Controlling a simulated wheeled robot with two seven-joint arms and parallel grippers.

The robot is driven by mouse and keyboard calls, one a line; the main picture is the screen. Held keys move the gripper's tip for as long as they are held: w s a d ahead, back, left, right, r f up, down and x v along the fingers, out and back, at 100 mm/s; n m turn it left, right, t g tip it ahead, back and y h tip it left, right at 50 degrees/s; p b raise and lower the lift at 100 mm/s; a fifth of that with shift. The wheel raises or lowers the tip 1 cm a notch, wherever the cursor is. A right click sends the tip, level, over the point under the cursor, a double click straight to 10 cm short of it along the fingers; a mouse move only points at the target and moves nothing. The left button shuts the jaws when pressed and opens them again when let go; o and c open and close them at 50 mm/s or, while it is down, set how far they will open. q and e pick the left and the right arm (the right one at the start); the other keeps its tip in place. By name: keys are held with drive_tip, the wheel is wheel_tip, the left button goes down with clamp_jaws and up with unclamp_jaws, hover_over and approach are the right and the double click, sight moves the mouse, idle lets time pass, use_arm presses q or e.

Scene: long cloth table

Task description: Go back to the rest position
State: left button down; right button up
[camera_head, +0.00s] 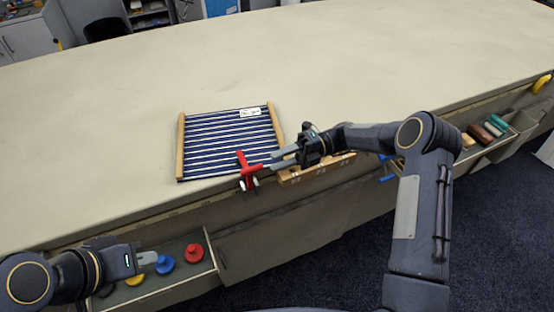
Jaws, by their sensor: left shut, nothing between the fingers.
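My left gripper (148,258) is at the lower left, shut and empty, over the left end of an open bin at the table's front. My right gripper (272,159) reaches in from the right, with its two fingers apart. Its fingertips are just right of a red toy plane (245,165) with white wheels, near the front edge. The plane is at the lower right corner of a blue-and-white striped mat (215,130) with wooden side bars. Nothing shows between the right fingers.
The bin (205,271) holds red (194,253), blue (165,265) and yellow knobbed pieces. Another bin with coloured blocks (480,134) is at right. The table's far part (330,50) is clear.

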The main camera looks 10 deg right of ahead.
drive_tip(key=shift+s, duration=0.1)
drive_tip(key=s+d+r+n+t+h, duration=0.3)
drive_tip(key=s+d+r+n+h, duration=0.1)
drive_tip(key=s+r+n, duration=0.25)
drive_tip(key=s+d+r+n+t+h, duration=0.2)
drive_tip(key=s+d+r+n+h, duration=0.25)
drive_tip(key=s+n, duration=0.3)
drive_tip(key=s+d+f+n+t+h, duration=0.1)
drive_tip(key=s+d+n+t+h, duration=0.1)
drive_tip(key=s+n, duration=0.5)
drive_tip(key=s+d+n+t+h, duration=0.2)
drive_tip(key=s+d+n+t, duration=0.1)
drive_tip(key=s+n, duration=0.4)
drive_tip(key=shift+d+f+n+t+h, duration=0.2)
drive_tip(key=shift+f+n+t+h, duration=0.15)
drive_tip(key=shift+n+t, duration=0.45)
